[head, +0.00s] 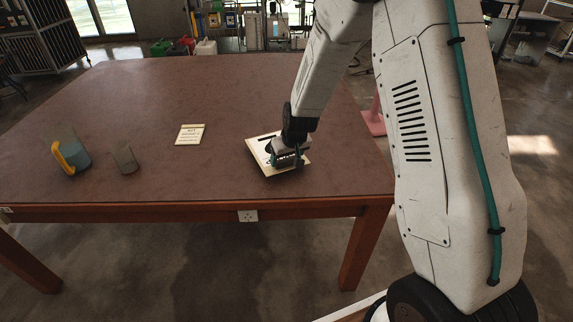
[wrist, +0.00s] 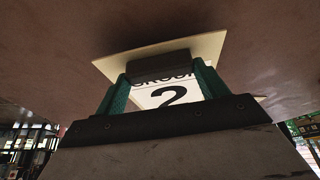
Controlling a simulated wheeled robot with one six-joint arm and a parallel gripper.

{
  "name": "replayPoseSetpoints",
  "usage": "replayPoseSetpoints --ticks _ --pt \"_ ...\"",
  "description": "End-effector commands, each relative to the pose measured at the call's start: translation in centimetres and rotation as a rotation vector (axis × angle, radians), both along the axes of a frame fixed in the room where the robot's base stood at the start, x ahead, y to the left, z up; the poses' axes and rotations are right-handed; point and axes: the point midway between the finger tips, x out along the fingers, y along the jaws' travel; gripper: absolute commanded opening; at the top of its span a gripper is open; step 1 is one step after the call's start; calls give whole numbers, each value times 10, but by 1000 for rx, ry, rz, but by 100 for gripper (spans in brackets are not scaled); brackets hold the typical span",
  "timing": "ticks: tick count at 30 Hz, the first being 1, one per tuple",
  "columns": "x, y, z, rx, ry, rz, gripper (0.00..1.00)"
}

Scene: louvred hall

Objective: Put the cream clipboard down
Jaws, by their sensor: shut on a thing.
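The cream clipboard (head: 262,146) is at the right part of the brown table (head: 150,90) in the head view, at or just above its top; I cannot tell if it touches. It also shows in the wrist view (wrist: 213,48), with a dark clip and a white sheet printed with a large 2. My gripper (head: 287,160) is shut on the clipboard, and its green fingers (wrist: 163,90) stand at both sides of the dark clip in the wrist view. My gripper hides part of the board.
A small cream card (head: 189,134) with print lies left of the clipboard. Further left stand a grey-blue container with a yellow handle (head: 70,157) and a small grey holder (head: 125,160). The far part of the table is clear. The table's front edge is close to the clipboard.

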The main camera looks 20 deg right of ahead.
Motion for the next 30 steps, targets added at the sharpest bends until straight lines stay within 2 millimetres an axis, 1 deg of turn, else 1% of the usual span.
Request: replayPoseSetpoints --ticks 2,6,9,18,19,20,21,30 --pt "-1 0 -14 0 5 -1 46" --pt "-1 0 -26 0 2 0 46" --pt "-1 0 -30 0 2 0 46" --pt "-1 1 -32 0 1 0 46" --pt "-1 1 -32 0 1 1 75" --pt "0 1 -32 -1 1 2 83" --pt "-1 1 -32 0 1 1 94" --pt "-1 1 -32 0 1 1 94"
